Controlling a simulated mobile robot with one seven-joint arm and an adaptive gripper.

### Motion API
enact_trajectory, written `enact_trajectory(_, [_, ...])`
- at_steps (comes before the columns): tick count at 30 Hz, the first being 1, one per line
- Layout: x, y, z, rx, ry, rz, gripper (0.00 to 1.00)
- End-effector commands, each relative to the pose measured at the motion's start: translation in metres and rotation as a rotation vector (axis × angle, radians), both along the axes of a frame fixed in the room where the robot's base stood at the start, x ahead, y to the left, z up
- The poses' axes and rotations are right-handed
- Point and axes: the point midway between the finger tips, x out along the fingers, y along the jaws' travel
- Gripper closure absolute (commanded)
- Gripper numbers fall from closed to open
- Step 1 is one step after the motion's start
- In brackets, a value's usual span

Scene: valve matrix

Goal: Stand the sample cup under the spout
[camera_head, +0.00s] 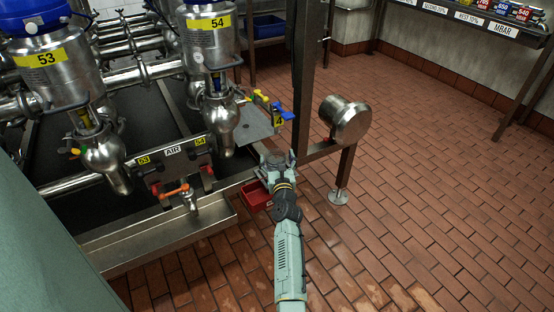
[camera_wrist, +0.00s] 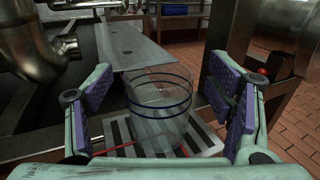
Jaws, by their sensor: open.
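A clear sample cup with dark blue rings (camera_wrist: 160,105) stands upright in the middle of the wrist view, on a striped light-and-dark surface (camera_wrist: 207,142). My gripper (camera_wrist: 158,82) is open, with one purple-padded finger on each side of the cup and visible gaps between. In the head view my gripper (camera_head: 275,160) is beside the steel frame, and the cup cannot be made out there. A small steel tap with an orange handle (camera_head: 190,199) is left of my gripper in the head view. I cannot tell whether it is the named spout.
A flat steel plate (camera_wrist: 150,45) lies just beyond the cup. A curved steel pipe (camera_wrist: 35,48) is at left. A red bin (camera_head: 256,195) is below my gripper. A steel drum-shaped part (camera_head: 345,120) and its post stand close at right. The tiled floor (camera_head: 430,200) is open.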

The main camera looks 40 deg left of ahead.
Motion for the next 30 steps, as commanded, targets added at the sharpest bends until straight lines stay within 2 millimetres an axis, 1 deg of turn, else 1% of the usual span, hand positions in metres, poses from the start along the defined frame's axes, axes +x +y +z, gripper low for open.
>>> enact_trajectory(5, [0.000, 0.000, 0.003, 0.001, -0.001, 0.000, 0.25])
enact_trajectory(9, [-0.001, -0.001, 0.018, 0.000, 0.000, 0.000, 0.25])
enact_trajectory(10, [-0.006, -0.006, 0.013, -0.001, 0.002, 0.000, 0.25])
enact_trajectory(21, [-0.062, -0.062, 0.013, -0.002, 0.001, 0.000, 0.25])
enact_trajectory(25, [-0.075, -0.076, 0.011, -0.002, 0.001, 0.000, 0.25])
enact_trajectory(30, [-0.084, -0.083, 0.013, 0.000, 0.000, 0.001, 0.25])
